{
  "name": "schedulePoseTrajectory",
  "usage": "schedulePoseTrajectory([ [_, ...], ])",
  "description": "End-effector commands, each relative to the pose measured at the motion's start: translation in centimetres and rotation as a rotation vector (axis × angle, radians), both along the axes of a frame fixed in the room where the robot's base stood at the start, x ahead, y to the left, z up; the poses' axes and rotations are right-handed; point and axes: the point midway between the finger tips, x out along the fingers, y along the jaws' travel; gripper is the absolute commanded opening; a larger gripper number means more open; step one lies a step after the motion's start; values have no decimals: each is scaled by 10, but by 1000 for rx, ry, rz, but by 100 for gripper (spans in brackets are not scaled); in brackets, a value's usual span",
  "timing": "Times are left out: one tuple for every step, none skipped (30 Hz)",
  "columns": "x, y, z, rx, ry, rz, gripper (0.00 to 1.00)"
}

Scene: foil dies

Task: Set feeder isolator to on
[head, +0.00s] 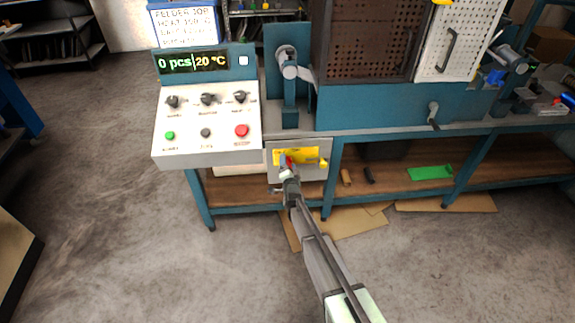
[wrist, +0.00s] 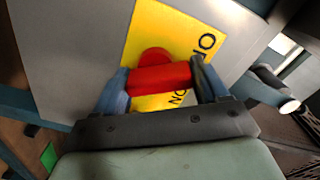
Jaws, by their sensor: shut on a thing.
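The feeder isolator is a red rotary handle (wrist: 158,78) on a yellow plate (wrist: 168,35) with black lettering. The plate is fixed to a grey box (head: 322,147) below the bench front, right of the control panel. My gripper (wrist: 163,84) is shut on the red handle, with one finger at each end of it. In the head view my gripper (head: 288,166) reaches up to the box and hides part of the handle and plate.
The control panel (head: 208,118) with knobs and green, black and red buttons stands left of the isolator. Its display (head: 192,62) reads 0 pcs and 20 °C. The teal bench (head: 390,118) carries a machine above.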

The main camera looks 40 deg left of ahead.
Motion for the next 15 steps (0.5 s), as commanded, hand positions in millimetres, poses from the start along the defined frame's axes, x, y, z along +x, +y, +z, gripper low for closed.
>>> schedulePoseTrajectory([
  [0,0,0,31,31,0,42],
  [0,0,0,52,52,0,42],
  [1,0,0,78,78,0,42],
  [1,0,0,98,98,0,42],
  [1,0,0,117,117,0,42],
  [1,0,0,141,141,0,42],
  [1,0,0,160,161,0,42],
  [1,-1,-1,179,179,0,42],
  [1,-1,-1,201,202,0,42],
  [1,-1,-1,219,219,0,42],
  [1,-1,-1,235,235,0,42],
  [1,-1,-1,255,255,0,42],
  [2,-1,-1,269,269,0,42],
  [2,-1,-1,284,284,0,42],
  [2,-1,-1,302,302,0,42],
])
